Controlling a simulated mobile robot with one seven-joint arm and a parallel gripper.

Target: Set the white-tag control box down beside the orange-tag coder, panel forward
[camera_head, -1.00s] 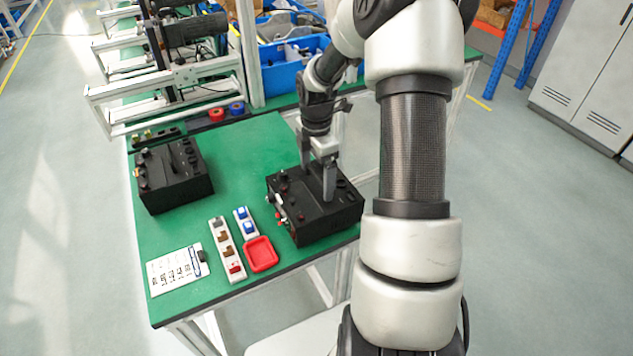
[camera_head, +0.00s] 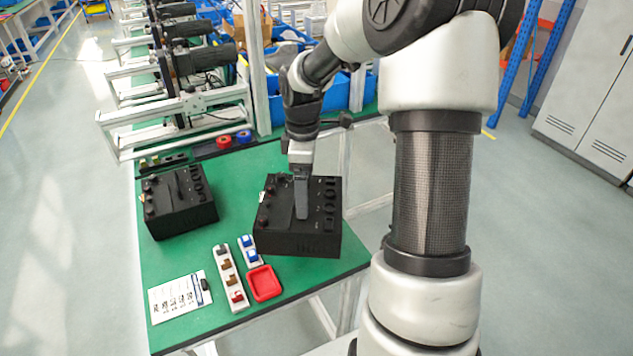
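A black control box (camera_head: 320,230) is on the right of the green table, with a small pale spot on its left edge that may be the white tag. My gripper (camera_head: 301,205) reaches down onto its top from behind, apparently shut on a grip there; the finger contact is hidden. I cannot tell whether the box touches the table or hangs just above it. Another black box, likely the orange-tag coder (camera_head: 185,218), stands to its left with a clear green gap between them. A tiny orange-looking mark shows at its left edge; tag text is unreadable.
In front lie a white strip with coloured switches (camera_head: 229,279), a shorter blue-switch strip (camera_head: 248,250), a red tray (camera_head: 265,283) and a white sheet (camera_head: 180,297). Red and blue rolls (camera_head: 243,137) sit at the back near a metal frame (camera_head: 185,120). The back middle is clear.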

